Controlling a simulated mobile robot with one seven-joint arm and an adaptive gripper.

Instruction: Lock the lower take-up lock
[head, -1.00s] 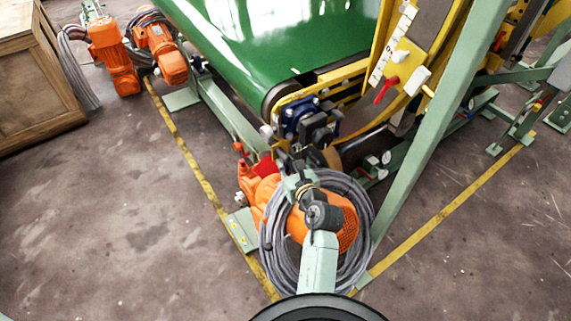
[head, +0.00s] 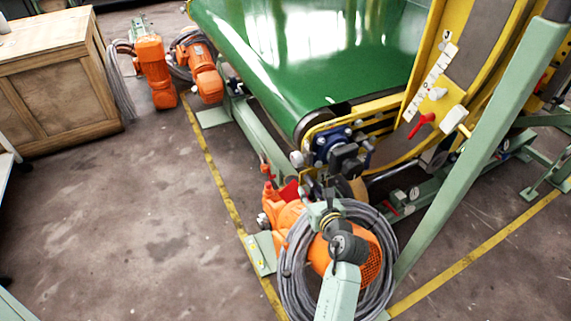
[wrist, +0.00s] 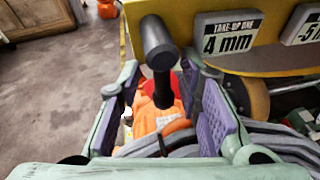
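A black hammer-shaped handle (wrist: 160,62) stands between the fingers of my gripper (wrist: 165,112) in the wrist view. The purple-padded fingers are spread, with gaps on both sides of the handle. In the head view my gripper (head: 328,202) is by the conveyor's near corner, just below a blue bearing block (head: 340,142); its fingers are too small to read there. A red lever (head: 422,123) sits on the yellow frame to the right, and another red lever (head: 391,208) lies lower on the green frame. I cannot tell which part is the lower take-up lock.
A "TAKE-UP ONE 4 mm" sign (wrist: 228,34) is close by at upper right. An orange motor (head: 288,216) and grey hose coil (head: 296,262) lie under my arm. A green post (head: 480,150) rises at right. The floor at left is clear.

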